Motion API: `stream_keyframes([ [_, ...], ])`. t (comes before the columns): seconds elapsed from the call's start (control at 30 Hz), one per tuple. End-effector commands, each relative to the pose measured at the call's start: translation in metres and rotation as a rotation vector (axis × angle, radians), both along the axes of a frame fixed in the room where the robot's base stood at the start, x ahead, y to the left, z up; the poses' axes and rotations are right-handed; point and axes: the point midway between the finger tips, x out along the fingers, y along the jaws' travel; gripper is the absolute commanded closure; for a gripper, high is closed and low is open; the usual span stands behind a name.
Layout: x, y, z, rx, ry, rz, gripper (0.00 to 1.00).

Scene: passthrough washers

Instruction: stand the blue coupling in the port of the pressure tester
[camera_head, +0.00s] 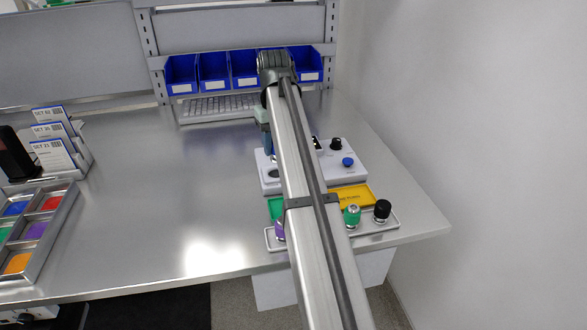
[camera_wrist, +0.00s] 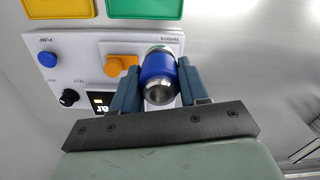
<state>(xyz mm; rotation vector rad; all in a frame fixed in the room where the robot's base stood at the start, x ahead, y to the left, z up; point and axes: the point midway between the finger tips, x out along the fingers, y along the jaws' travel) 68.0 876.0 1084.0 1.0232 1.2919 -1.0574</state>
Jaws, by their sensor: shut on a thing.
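The blue coupling (camera_wrist: 157,78) is between the two blue-grey fingers of my gripper (camera_wrist: 158,92) in the wrist view, its open metal end facing the camera. The pressure tester (camera_wrist: 88,48) is a white box with a blue knob, a black knob, an orange part and a lit display. In the head view the tester (camera_head: 268,184) stands partly behind my arm, with a dark round opening (camera_head: 273,174) at its front left. My gripper (camera_head: 268,150) is over the tester's left side. The coupling's far end is hidden, so I cannot tell whether it is in the port.
Blue bins (camera_head: 213,73) and a keyboard (camera_head: 215,106) are at the back. Coloured compartments (camera_head: 38,232) are at the left. The table's middle is clear.

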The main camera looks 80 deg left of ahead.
Motion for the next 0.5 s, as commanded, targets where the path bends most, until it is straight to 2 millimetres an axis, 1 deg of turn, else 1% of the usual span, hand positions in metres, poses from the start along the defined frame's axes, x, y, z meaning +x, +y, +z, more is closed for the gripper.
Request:
stream_keyframes([
  [0.03, 0.001, 0.019, 0.005, 0.003, 0.000, -0.007, 0.91],
  [0.1, 0.001, 0.031, 0.008, 0.007, 0.000, -0.017, 0.91],
  [0.17, 0.001, 0.038, 0.010, 0.011, 0.000, -0.027, 0.91],
  [0.27, 0.002, 0.044, 0.012, 0.018, 0.000, -0.044, 0.91],
  [0.5, 0.002, 0.043, 0.008, 0.028, -0.001, -0.079, 0.91],
])
